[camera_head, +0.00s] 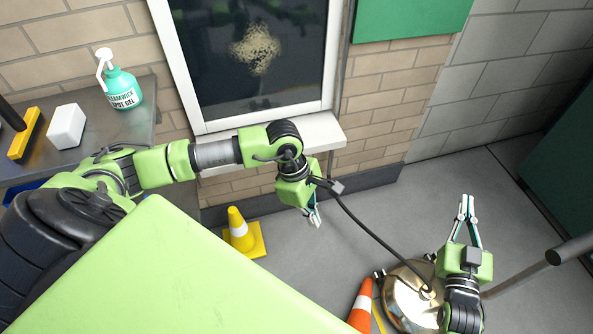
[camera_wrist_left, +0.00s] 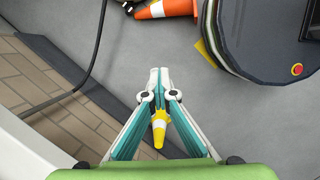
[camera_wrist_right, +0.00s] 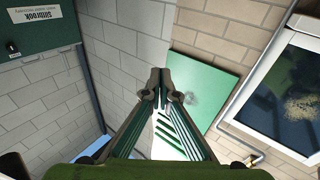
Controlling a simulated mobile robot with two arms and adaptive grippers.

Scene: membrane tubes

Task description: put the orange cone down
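The orange cone (camera_head: 359,318), with a white band, is on the floor at the bottom of the head view, partly cut off by my green body and the frame edge. It also shows at the top of the left wrist view (camera_wrist_left: 172,9); I cannot tell whether it stands or lies. My left gripper (camera_head: 315,218) is above the floor near the window, away from the orange cone. Its fingertips meet in the left wrist view (camera_wrist_left: 160,72), with nothing between them. My right gripper (camera_head: 466,200) is raised at the right, its fingertips together and empty (camera_wrist_right: 159,75).
A yellow cone (camera_head: 239,234) stands on the floor by the wall. A shiny domed machine (camera_head: 408,300) with a black cord sits right of the orange cone. A counter (camera_head: 85,160) holds a spray bottle (camera_head: 122,90) and blocks. Grey floor (camera_head: 390,215) before the wall is mostly clear.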

